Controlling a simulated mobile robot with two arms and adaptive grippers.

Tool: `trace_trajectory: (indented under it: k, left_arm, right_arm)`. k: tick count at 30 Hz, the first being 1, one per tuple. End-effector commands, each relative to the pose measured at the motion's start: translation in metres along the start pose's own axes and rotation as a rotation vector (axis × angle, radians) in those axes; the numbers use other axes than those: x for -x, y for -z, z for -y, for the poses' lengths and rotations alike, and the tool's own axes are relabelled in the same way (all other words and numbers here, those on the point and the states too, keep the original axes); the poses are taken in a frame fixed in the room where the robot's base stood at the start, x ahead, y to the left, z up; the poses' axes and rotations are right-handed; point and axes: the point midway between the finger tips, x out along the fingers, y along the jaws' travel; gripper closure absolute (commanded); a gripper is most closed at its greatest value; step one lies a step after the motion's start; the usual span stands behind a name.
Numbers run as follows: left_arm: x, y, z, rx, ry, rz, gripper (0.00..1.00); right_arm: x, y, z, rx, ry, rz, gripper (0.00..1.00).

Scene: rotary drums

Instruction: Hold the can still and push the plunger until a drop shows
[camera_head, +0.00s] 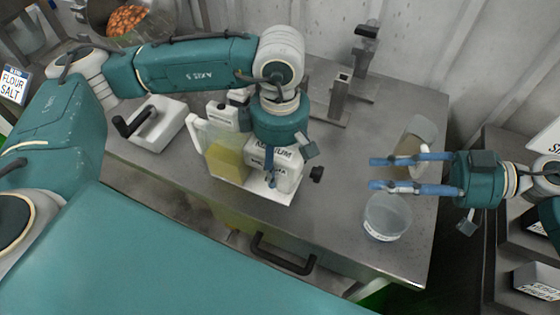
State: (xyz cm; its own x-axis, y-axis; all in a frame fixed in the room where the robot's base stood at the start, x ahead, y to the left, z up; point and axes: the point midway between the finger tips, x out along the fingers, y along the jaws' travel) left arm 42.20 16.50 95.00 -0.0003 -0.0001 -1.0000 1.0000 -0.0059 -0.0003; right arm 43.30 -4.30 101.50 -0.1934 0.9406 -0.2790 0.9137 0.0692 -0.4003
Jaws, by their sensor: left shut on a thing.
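A white labelled body (286,183), which may be the can, stands on the metal bench with a black knob (317,173) on its right side. A container of yellow liquid (228,160) with a white handle is close on its left. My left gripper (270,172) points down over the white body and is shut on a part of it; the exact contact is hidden. My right gripper (376,173) is open, its two blue fingers apart and pointing left toward the white body, with a gap between. I cannot make out a plunger or a drop.
A clear labelled cup (387,216) stands just below my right gripper. A tan container with a grey top (408,146) is behind its fingers. A metal stand (340,97) is at the back. A white block with a black handle (150,125) is left.

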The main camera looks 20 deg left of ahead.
Motion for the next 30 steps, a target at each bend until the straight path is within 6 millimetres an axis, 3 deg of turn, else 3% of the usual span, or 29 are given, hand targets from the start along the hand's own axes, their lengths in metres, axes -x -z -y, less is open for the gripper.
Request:
trace_trajectory:
  k: [12,13,18,30]
  left_arm:
    - [-0.0036,0.0002,0.0003,0.000,0.001,-0.001,0.89]
    - [-0.0034,0.0002,0.0004,-0.001,0.001,-0.001,0.89]
    - [-0.0034,0.0002,0.0009,-0.001,0.003,-0.001,0.90]
    - [-0.0046,0.0001,0.0020,-0.001,0.007,-0.002,0.90]
  right_arm:
    - [-0.0015,-0.0047,-0.0021,0.000,0.000,0.000,0.69]
    - [-0.0014,-0.0044,-0.0021,0.000,0.000,0.000,0.71]
    - [-0.0012,-0.0038,-0.0018,0.000,0.000,0.000,1.00]
    - [-0.0012,-0.0040,-0.0019,0.000,0.000,0.000,1.00]
